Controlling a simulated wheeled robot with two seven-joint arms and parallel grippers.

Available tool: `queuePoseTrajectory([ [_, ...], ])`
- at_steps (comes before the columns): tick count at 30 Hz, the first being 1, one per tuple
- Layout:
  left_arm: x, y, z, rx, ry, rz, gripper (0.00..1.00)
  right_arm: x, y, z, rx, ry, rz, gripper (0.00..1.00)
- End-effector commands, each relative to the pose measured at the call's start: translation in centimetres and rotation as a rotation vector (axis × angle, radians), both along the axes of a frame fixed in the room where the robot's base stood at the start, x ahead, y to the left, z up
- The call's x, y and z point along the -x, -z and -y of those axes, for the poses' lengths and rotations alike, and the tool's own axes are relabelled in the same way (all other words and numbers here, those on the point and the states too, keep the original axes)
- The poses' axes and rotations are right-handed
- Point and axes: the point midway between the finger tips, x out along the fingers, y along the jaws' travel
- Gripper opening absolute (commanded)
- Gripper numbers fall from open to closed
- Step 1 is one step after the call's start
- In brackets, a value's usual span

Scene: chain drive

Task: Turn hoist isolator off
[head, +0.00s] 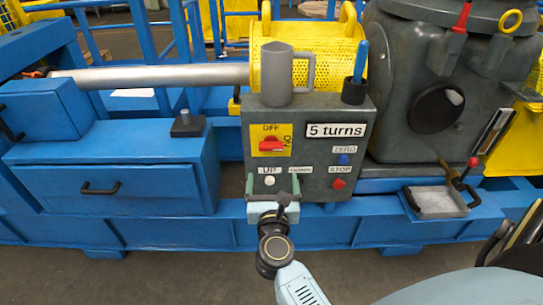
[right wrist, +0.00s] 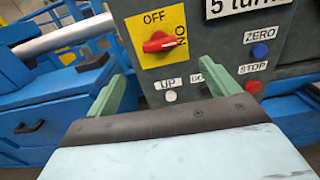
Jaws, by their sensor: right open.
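The hoist isolator is a red rotary handle (head: 271,145) on a yellow plate (head: 284,132) on the front of a grey control box (head: 320,185). OFF is printed above the handle and ON at its right. The handle lies about level, its right end toward ON; it also shows in the right wrist view (right wrist: 160,42). My right gripper (head: 270,184) is open and empty, its green fingers apart just below the isolator, before the box's lower part. In the right wrist view my right gripper (right wrist: 160,70) has the handle above and beyond its fingertips. My left gripper is out of view.
A white UP button (head: 269,180), a blue ZERO button (head: 343,159) and a red STOP button (head: 339,184) share the panel. A grey mug (head: 279,75) and a black cup (head: 354,92) with a blue-handled tool stand on the box. Blue drawers (head: 110,175) are at left.

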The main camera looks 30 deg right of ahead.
Motion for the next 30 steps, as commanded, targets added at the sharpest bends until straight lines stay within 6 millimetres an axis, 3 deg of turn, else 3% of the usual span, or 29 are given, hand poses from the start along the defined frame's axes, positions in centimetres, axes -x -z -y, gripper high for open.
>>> queuePoseTrajectory([
  [9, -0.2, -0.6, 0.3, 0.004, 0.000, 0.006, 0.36, -5.8, -0.1, 3.6, 0.006, -0.001, 0.000, 0.87],
  [15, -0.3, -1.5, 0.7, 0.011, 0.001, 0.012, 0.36, -8.6, 0.1, 5.2, 0.005, -0.003, -0.002, 0.87],
  [21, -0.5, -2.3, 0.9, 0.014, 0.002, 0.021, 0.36, -9.9, 0.0, 6.0, 0.005, -0.003, -0.003, 0.87],
  [30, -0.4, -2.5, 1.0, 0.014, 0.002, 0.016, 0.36, -10.0, 0.0, 6.1, 0.005, -0.003, -0.003, 0.87],
])
